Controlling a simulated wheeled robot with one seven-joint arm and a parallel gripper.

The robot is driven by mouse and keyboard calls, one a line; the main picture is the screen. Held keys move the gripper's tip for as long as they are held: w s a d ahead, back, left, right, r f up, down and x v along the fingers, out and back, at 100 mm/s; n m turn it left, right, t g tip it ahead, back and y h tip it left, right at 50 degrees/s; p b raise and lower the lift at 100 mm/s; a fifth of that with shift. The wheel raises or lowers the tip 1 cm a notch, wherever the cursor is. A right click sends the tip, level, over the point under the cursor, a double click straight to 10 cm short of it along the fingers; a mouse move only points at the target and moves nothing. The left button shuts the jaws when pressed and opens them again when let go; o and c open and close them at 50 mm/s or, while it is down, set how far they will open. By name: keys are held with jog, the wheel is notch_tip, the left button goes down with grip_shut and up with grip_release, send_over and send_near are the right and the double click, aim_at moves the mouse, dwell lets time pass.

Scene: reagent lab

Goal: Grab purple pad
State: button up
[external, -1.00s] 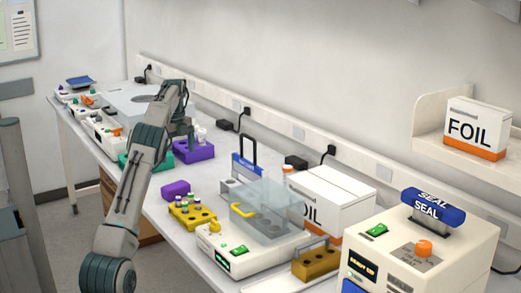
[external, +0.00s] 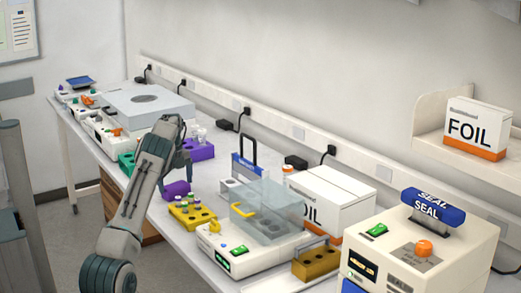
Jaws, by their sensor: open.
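The purple pad (external: 177,189) is a small rounded purple block lying on the bench, just behind the yellow rack. My gripper (external: 177,174) is at the end of my bent arm, pointing down close above the pad. It is open with nothing held. The fingertips are small and dark here, and I cannot tell whether they touch the pad or reach around it.
A yellow rack (external: 199,222) with several vials stands close in front of the pad. A purple rack (external: 203,150) stands behind the gripper and a green rack (external: 126,160) to its left. A clear-lidded machine (external: 222,255) stands to the right.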

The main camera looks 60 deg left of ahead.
aim_at(175, 185)
jog(key=shift+a+f, duration=0.1)
jog(key=shift+f, duration=1.45)
jog(key=c, duration=0.7)
